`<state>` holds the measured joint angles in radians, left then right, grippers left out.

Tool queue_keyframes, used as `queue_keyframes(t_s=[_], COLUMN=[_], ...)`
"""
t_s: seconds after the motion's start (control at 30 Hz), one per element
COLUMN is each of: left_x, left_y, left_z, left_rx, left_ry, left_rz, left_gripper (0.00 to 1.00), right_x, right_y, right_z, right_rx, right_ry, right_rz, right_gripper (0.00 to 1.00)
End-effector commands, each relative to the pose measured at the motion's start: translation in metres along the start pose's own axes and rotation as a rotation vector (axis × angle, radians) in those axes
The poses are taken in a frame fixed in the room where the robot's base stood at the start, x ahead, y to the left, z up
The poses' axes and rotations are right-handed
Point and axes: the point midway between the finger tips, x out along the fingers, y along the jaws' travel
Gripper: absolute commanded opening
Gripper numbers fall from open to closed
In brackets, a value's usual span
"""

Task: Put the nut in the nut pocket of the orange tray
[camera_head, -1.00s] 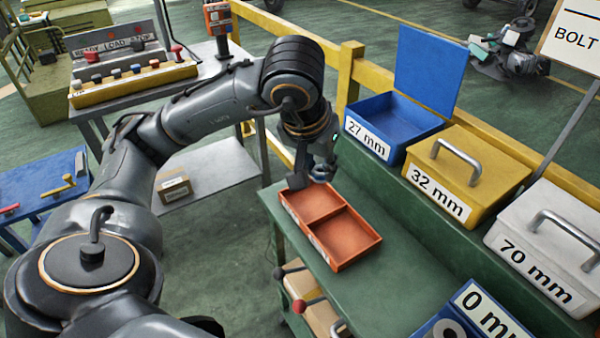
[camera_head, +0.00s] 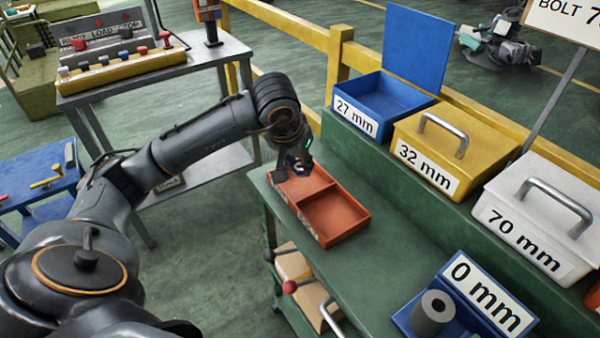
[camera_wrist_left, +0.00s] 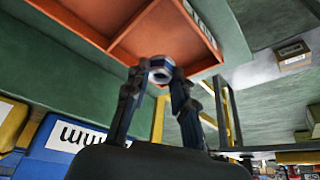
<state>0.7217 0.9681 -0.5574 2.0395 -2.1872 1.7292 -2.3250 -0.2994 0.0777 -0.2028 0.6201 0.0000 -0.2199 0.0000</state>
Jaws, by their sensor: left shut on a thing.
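The orange tray (camera_head: 347,238) lies on the green bench and has two compartments split by a divider. My left gripper (camera_head: 299,168) is at the tray's far-left compartment in the head view, covering part of it. In the left wrist view, the left gripper (camera_wrist_left: 158,78) is shut on a small metallic ring-shaped nut (camera_wrist_left: 160,70), held at the fingertips. The tray (camera_wrist_left: 112,48) shows beyond it in that view. The gap between nut and tray floor cannot be judged. My right gripper is not in view.
A blue open box marked 27 mm (camera_head: 362,122), a yellow box marked 32 mm (camera_head: 425,178) and a white box marked 70 mm (camera_head: 520,238) stand on a raised shelf behind the tray. Bare bench (camera_head: 375,265) lies right of the tray.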

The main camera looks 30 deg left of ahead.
Motion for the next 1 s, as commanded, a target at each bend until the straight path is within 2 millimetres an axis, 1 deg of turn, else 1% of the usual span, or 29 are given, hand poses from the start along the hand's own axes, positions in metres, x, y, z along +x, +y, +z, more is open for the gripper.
queue_keyframes(t_s=[0.17,0.23,0.3,0.43,0.73,0.87,0.9,1.0], left_x=[0.013,0.024,0.032,0.045,0.048,0.052,0.051,0.050], left_y=[-0.002,-0.004,-0.003,-0.003,-0.003,-0.004,-0.003,-0.003], left_z=[-0.004,-0.005,0.000,0.005,0.005,0.007,0.007,0.007], left_rx=[-0.001,-0.002,-0.001,0.000,0.000,0.001,0.001,0.001], left_ry=[-0.001,-0.003,-0.005,-0.002,0.002,0.002,0.002,0.001], left_rz=[0.002,0.000,0.002,0.002,0.001,0.000,0.001,0.001], left_gripper=[0.00,0.00,0.00,0.00,0.00,0.00,0.28,0.47], right_x=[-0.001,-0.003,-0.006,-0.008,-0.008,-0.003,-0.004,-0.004], right_y=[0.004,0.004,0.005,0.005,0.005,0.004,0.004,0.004], right_z=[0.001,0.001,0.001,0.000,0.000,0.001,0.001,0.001], right_rx=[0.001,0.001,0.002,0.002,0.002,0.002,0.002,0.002], right_ry=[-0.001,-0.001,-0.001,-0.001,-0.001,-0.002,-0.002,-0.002], right_rz=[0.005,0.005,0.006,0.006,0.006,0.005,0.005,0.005], right_gripper=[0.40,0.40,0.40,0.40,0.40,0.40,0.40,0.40])
